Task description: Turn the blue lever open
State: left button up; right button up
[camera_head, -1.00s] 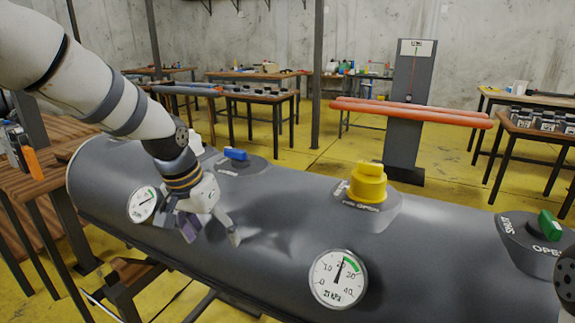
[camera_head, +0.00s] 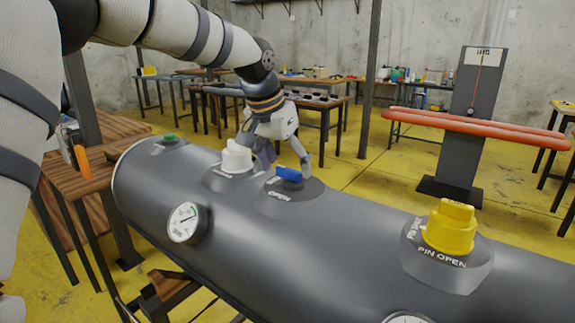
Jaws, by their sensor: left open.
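One finger comes down close to the lever's right side. I cannot tell whether any finger touches the lever. The lever hides part of the gap between the fingers. My right gripper is not in view.
A white cap (camera_head: 237,157) stands just left of the lever, and a green lever (camera_head: 170,138) is farther left. A yellow pin valve (camera_head: 449,228) is at the right. A round gauge (camera_head: 187,222) is on the tube's near side. A wooden table (camera_head: 95,165) stands at the left.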

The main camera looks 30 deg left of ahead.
pick_arm(q)
jog(key=shift+w+f, duration=0.2)
jog(key=shift+f, duration=0.1)
jog(key=c, duration=1.1)
jog(key=shift+c, duration=0.2)
